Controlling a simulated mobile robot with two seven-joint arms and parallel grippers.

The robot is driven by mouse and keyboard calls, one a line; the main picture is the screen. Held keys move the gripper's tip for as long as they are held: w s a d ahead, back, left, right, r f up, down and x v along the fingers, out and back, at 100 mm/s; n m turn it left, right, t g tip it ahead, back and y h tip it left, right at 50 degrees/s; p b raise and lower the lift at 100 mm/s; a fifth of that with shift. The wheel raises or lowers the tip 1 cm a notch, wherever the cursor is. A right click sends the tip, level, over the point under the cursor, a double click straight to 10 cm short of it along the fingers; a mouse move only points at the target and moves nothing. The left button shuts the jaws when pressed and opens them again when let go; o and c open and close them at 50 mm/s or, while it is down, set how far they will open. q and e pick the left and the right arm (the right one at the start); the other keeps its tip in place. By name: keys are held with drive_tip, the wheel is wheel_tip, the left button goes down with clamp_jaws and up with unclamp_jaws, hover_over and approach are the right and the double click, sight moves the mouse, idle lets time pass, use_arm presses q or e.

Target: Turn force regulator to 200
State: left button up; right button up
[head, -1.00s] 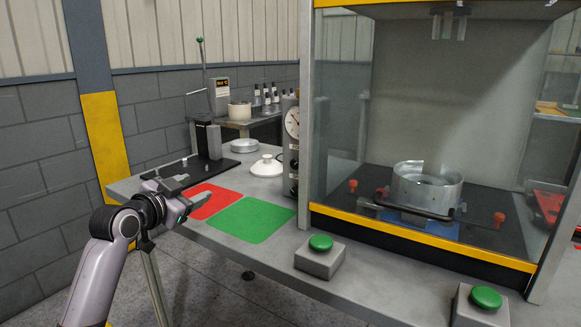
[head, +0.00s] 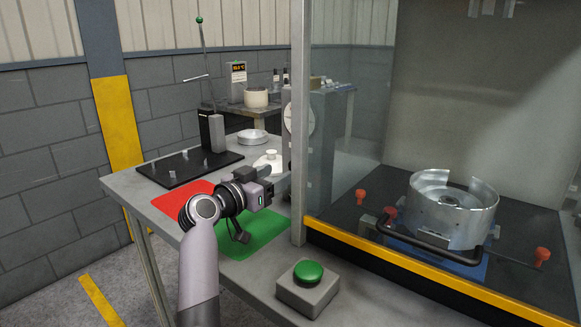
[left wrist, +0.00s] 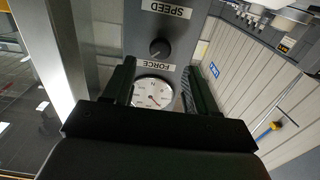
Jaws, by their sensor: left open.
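The force regulator is a grey panel (head: 324,130) beside the glass cabinet. Its gauge (head: 289,118) shows edge-on in the head view, partly behind the cabinet post. In the left wrist view the panel is upside down, with a white dial (left wrist: 153,92), a FORCE label (left wrist: 155,66), a black knob (left wrist: 160,48) and a SPEED label (left wrist: 166,9). My left gripper (left wrist: 160,88) is open and empty, its two dark fingers pointing at the panel on either side of the dial in that view. In the head view my left gripper (head: 278,184) is in front of the panel, over the table. The dial reading is too small to tell.
The cabinet's frame post (head: 300,200) stands close to the gripper's right. A green button box (head: 308,288) sits at the front edge. Red (head: 180,205) and green (head: 270,228) mats lie below the arm. A lever press (head: 211,130) stands behind left; a white lidded piece (head: 268,160) sits behind the gripper.

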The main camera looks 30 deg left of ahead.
use_arm(q)
drive_tip(key=shift+w+d, duration=0.15)
drive_tip(key=shift+w, duration=1.15)
drive_tip(key=shift+w+d, duration=0.1)
drive_tip(key=shift+w, duration=1.2)
drive_tip(key=shift+c, duration=0.3)
drive_tip(key=c, duration=1)
